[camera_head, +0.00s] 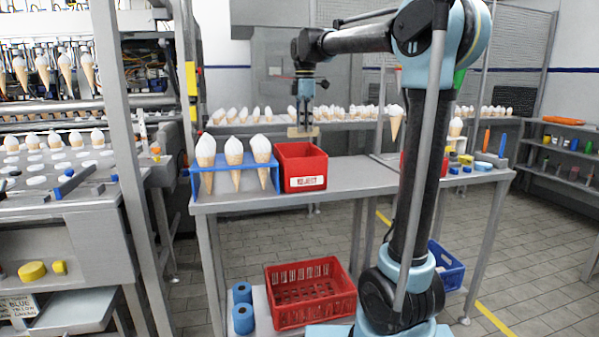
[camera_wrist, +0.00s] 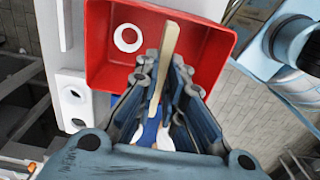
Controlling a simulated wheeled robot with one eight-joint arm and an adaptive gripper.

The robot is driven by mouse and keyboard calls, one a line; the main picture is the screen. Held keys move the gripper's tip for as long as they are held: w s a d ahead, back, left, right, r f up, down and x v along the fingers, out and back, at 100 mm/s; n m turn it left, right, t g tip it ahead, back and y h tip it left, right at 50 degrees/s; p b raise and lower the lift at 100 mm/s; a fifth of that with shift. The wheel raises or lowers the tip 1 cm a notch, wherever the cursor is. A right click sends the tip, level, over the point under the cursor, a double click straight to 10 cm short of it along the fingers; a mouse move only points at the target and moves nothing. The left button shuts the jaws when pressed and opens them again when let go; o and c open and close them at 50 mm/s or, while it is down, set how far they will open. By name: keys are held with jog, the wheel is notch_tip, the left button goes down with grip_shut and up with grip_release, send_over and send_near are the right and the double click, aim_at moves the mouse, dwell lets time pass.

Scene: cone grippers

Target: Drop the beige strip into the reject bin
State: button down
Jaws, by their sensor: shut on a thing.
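The beige strip (camera_wrist: 169,48) stands out from between my fingers in the wrist view. It also shows as a small beige piece (camera_head: 303,132) below my gripper in the head view. My gripper (camera_wrist: 164,75) is shut on the strip and points down over the red reject bin (camera_wrist: 96,62). In the head view my gripper (camera_head: 303,112) hangs just above the bin (camera_head: 302,183), which has a white label on its front. The strip appears above the bin's opening; its exact height over the rim is hard to tell.
A white ring (camera_wrist: 128,38) appears within the red bin. A blue rack (camera_head: 217,188) with white-topped cones stands left of the bin on the metal table (camera_head: 355,178). A red crate (camera_head: 312,298) sits below. Conveyor machinery stands at left.

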jog(key=shift+f, duration=0.2)
jog(key=c, duration=1.6)
grip_release()
jog(key=shift+r, duration=0.1)
notch_tip(320, 180, up, 12)
jog(key=shift+w, duration=0.1)
jog(key=s+d+f+m+t, duration=0.1)
jog(key=s+d+f+m, duration=1)
jog(key=s+d+f, duration=0.55)
jog(key=s+d+f+m, duration=0.1)
jog(key=s+f+m, duration=0.2)
jog(key=f, duration=0.6)
jog(key=s+d+f+m, duration=0.2)
jog(key=s+f+m, duration=0.1)
jog(key=s+f, duration=0.4)
jog(key=s+d+f+m+t, duration=0.1)
jog(key=s+f+m, duration=0.3)
jog(key=f, duration=0.8)
jog(key=shift+s+d, duration=0.45)
jog(key=shift+s, duration=0.3)
